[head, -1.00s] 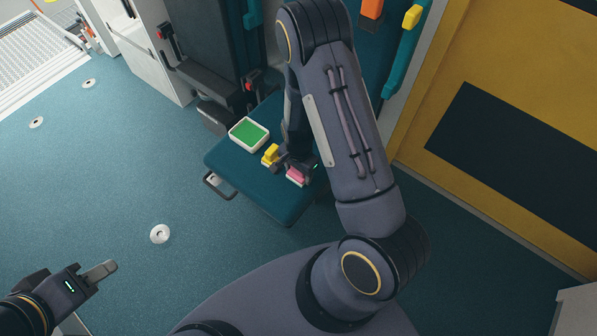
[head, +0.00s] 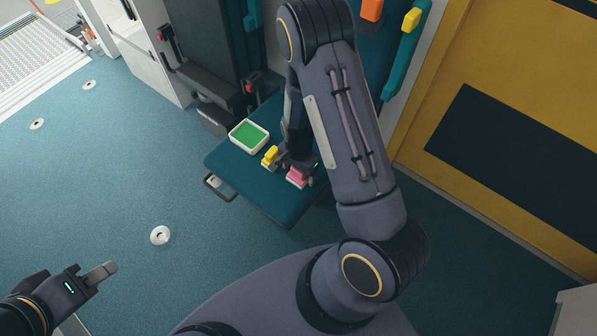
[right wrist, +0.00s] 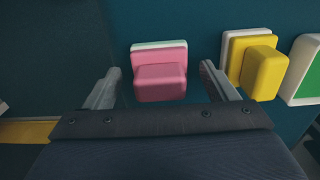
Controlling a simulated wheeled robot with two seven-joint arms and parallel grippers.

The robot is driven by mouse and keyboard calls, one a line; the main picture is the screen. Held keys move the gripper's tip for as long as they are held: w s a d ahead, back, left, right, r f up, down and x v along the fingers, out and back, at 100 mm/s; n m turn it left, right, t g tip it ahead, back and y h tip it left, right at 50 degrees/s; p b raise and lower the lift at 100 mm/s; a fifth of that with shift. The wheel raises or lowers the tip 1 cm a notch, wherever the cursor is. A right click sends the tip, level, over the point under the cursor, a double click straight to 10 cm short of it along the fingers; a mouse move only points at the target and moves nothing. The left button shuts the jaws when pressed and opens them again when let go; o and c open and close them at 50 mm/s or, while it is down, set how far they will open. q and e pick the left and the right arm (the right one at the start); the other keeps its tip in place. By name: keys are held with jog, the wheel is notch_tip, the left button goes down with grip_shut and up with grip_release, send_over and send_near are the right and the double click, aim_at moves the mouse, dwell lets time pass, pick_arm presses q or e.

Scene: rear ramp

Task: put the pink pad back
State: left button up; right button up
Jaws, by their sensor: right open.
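The pink pad (right wrist: 160,76) sits on a pale base on the teal seat, in the middle of the right wrist view. It also shows in the head view (head: 297,176), close to my right gripper. My right gripper (right wrist: 158,80) is open, with one finger on each side of the pink pad; I cannot tell whether the fingers touch it. My left gripper (head: 108,270) is low at the left of the head view, away from the seat; its jaw opening is not clear.
A yellow block (right wrist: 260,70) on a white base stands right beside the pink pad in the wrist view. A white-rimmed green tray (head: 249,135) lies further back on the teal seat (head: 235,165). A yellow panel (head: 530,90) stands at the right.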

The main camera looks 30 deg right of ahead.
notch_tip(320, 180, up, 10)
jog(key=shift+r+p, duration=0.2)
jog(key=shift+p, duration=0.9)
jog(key=s+a+r+n+t+y, duration=0.1)
jog(key=s+a+r+n+y, duration=0.15)
jog(key=r, duration=0.55)
jog(key=s+a+r+n+t+y, duration=0.1)
jog(key=s+r+n+t+y, duration=0.2)
jog(key=r, duration=0.6)
jog(key=s+r+n+t+h, duration=0.1)
jog(key=s+r+n, duration=0.5)
jog(key=s, duration=0.5)
jog(key=shift+s+a+r+t+h, duration=0.2)
jog(key=shift+s+a+t+h, duration=0.1)
jog(key=shift+a+h, duration=0.1)
